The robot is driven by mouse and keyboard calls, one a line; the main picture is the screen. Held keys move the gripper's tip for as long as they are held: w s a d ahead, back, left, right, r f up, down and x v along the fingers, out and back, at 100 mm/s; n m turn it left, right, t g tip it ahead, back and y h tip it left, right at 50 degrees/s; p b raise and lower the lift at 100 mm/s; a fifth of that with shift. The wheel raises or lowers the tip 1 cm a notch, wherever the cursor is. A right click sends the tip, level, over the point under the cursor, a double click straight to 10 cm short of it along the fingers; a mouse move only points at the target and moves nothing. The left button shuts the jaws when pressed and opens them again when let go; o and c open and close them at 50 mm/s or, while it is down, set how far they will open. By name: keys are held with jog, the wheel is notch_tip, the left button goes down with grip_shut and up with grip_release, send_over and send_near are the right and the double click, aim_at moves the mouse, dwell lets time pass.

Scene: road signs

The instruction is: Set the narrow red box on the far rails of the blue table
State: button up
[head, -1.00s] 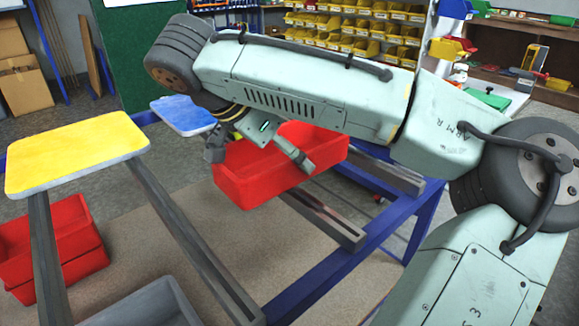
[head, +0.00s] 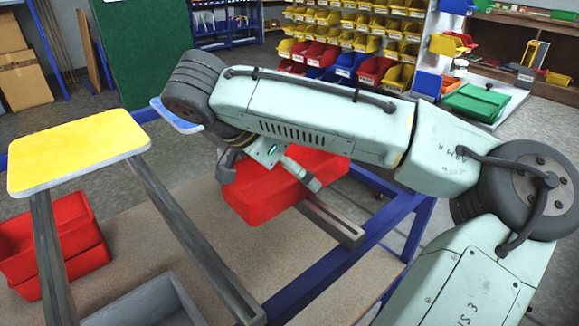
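The narrow red box (head: 266,199) is in my gripper (head: 266,176), near the middle of the head view. One finger shows at the box's left end and the other over its near right side. My arm crosses above and hides the far part of the box. The blue table (head: 345,262) has grey rails. A far rail (head: 338,222) runs beneath the box's right part, its far end hidden by the box. I cannot tell whether the box touches the rails.
A yellow board (head: 75,150) sits on nearer grey rails (head: 190,235) at the left. Red boxes (head: 55,245) are stacked below it, and a grey bin (head: 150,305) is at the bottom. Shelves of coloured bins (head: 370,40) stand behind.

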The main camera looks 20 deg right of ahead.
jog(key=shift+r, duration=0.15)
jog(key=shift+s+a+r+p, duration=0.1)
jog(key=shift+a+r+p, duration=0.2)
jog(key=shift+p, duration=0.1)
jog(key=p+v, duration=0.6)
jog(key=v, duration=0.5)
jog(key=shift+s+f, duration=0.1)
